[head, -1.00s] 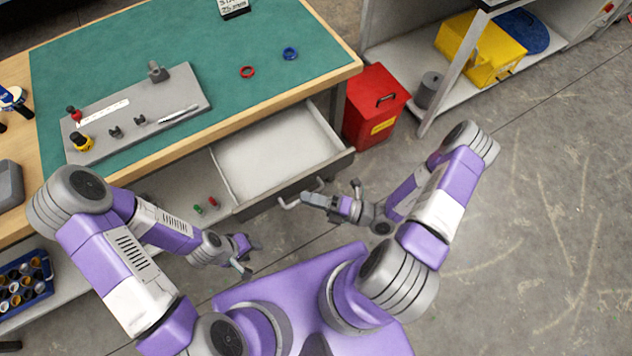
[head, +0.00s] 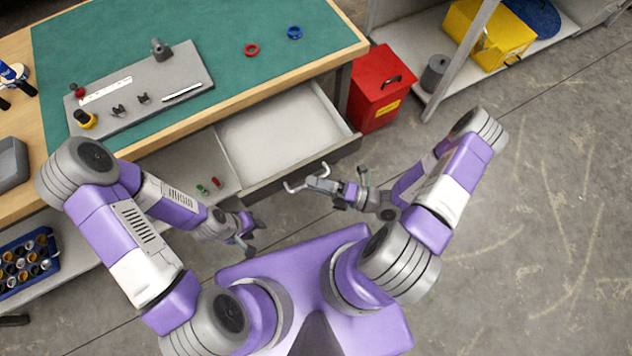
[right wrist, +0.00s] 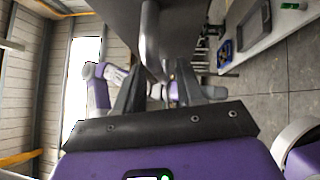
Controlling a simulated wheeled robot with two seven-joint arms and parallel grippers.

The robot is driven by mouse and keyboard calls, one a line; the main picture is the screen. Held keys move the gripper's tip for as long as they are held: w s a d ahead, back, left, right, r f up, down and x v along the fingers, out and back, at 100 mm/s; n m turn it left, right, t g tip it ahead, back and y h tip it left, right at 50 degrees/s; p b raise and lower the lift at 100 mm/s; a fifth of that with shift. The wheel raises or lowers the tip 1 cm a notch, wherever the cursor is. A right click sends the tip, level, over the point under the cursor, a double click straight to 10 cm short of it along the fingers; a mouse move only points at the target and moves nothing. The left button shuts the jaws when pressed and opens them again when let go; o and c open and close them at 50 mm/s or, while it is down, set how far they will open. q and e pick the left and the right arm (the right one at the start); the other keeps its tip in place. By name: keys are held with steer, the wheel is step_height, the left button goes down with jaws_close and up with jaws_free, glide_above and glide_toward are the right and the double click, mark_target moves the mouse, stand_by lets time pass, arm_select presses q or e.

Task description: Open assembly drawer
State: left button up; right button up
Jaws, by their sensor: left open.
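The assembly drawer (head: 282,130) under the workbench is pulled out, its pale empty inside showing. Its grey bar handle (head: 294,188) stands out from the drawer front. My right gripper (head: 312,183) is at the handle, its fingers close together on the bar. In the right wrist view the handle (right wrist: 150,45) runs down beside the dark drawer front and in between the fingers (right wrist: 160,80), which partly hide it. My left gripper (head: 256,236) is open and empty, left of the handle and in front of the bench's lower shelf.
The workbench (head: 345,48) has a green mat, a grey fixture plate (head: 150,85), a red ring (head: 251,50) and a blue ring (head: 294,32). A red bin (head: 376,90) stands right of the drawer. A blue crate (head: 28,262) sits at lower left. Floor at right is clear.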

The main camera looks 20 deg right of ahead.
steer(key=v, duration=0.7)
steer(key=shift+d+p, duration=0.2)
steer(key=shift+p, duration=0.2)
steer(key=shift+s, duration=0.2)
